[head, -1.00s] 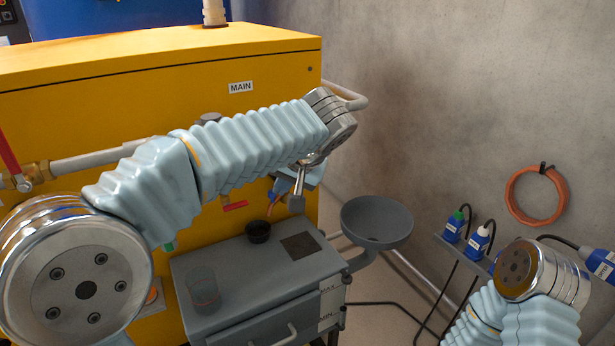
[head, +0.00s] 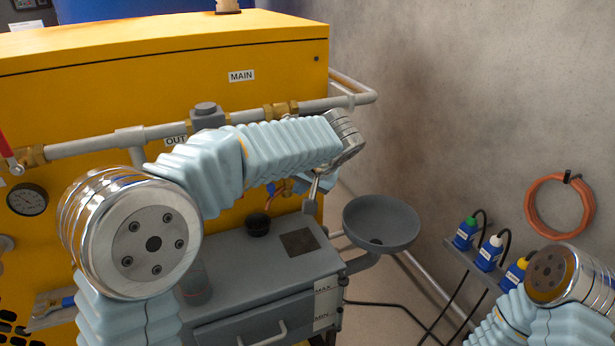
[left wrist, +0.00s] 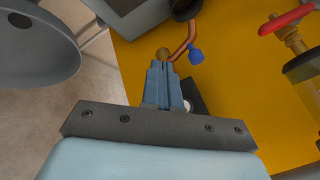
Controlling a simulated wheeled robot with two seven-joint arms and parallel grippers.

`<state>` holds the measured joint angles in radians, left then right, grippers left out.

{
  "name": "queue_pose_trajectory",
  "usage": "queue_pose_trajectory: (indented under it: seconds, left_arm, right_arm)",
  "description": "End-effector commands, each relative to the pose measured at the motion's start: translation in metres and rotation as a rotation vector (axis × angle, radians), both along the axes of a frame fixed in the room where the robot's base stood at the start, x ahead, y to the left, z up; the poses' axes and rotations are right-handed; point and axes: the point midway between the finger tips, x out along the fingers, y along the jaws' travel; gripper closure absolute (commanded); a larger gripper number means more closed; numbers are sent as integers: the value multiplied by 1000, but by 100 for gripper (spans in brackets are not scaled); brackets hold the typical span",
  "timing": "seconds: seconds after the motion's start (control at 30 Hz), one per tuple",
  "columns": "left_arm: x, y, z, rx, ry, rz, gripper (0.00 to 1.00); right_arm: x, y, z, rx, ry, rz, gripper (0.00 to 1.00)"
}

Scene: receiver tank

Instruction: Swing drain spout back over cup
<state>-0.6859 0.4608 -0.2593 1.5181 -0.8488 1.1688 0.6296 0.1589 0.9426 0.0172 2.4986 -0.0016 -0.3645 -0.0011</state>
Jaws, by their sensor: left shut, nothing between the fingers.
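The drain spout shows in the left wrist view as a bent copper tube (left wrist: 184,42) with a blue knob (left wrist: 196,53) beside it. Its end points towards a dark round cup (left wrist: 185,9) at the top edge; whether it is over the cup I cannot tell. In the head view the black cup (head: 258,225) stands on the grey cabinet, and the spout is a small orange bit (head: 269,202), mostly hidden. My left gripper (left wrist: 162,68) is shut and empty, its tips close to the tube and a brass end; contact is unclear. My right gripper is out of view.
A grey basin (head: 381,224) stands right of the cabinet (head: 230,262). A clear glass (head: 196,287) is partly behind my left arm. The yellow MAIN tank (head: 290,75) rises behind. A red handle (left wrist: 287,18) is at right in the wrist view. Bottles (head: 488,252) line the wall.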

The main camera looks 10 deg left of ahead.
Motion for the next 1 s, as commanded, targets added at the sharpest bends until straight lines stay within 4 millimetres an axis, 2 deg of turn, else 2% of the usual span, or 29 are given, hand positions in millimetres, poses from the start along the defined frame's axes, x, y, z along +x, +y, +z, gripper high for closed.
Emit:
queue_pose_trajectory:
  seconds: [0.07,0.2,0.33,1.0]
  left_arm:
    - [7,7,-15,2,3,3,100]
    - [12,28,-14,-1,0,3,100]
    - [14,40,-15,0,1,2,100]
    - [14,49,-17,-1,1,-32,100]
  right_arm:
    - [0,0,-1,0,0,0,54]
    - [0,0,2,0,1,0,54]
    - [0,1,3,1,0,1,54]
    - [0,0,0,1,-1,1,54]
